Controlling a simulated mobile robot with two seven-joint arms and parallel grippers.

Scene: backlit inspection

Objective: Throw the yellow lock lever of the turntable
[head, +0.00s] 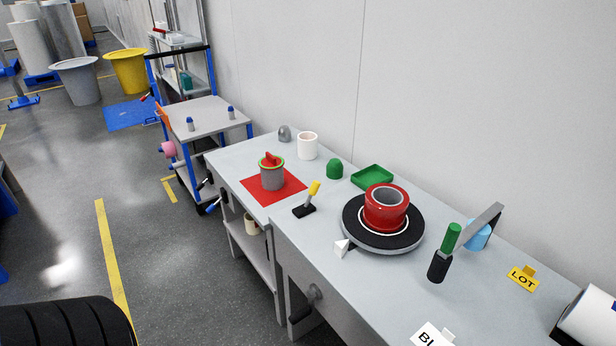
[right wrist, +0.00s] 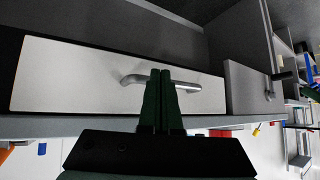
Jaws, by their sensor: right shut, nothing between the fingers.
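The lock lever (head: 314,188) has a yellow tip on a light shaft. It rises from a small black base (head: 304,211) on the bench, left of the turntable, and leans to the upper right. The turntable (head: 351,229) is a round black disc with a white ring, and a red ring-shaped part (head: 385,212) sits on it. My right gripper (right wrist: 161,72) shows in the right wrist view, shut and empty, its dark fingers in front of a metal drawer handle (right wrist: 185,85); contact cannot be told. The lever is not seen there. My left gripper is in neither view.
A white wedge (head: 342,247) stands at the turntable's front-left edge. A green tray (head: 372,177) and a green dome (head: 335,169) lie behind. A black-and-green upright handle (head: 445,252) stands to the right. A grey can (head: 271,178) sits on a red mat (head: 289,184) at left.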

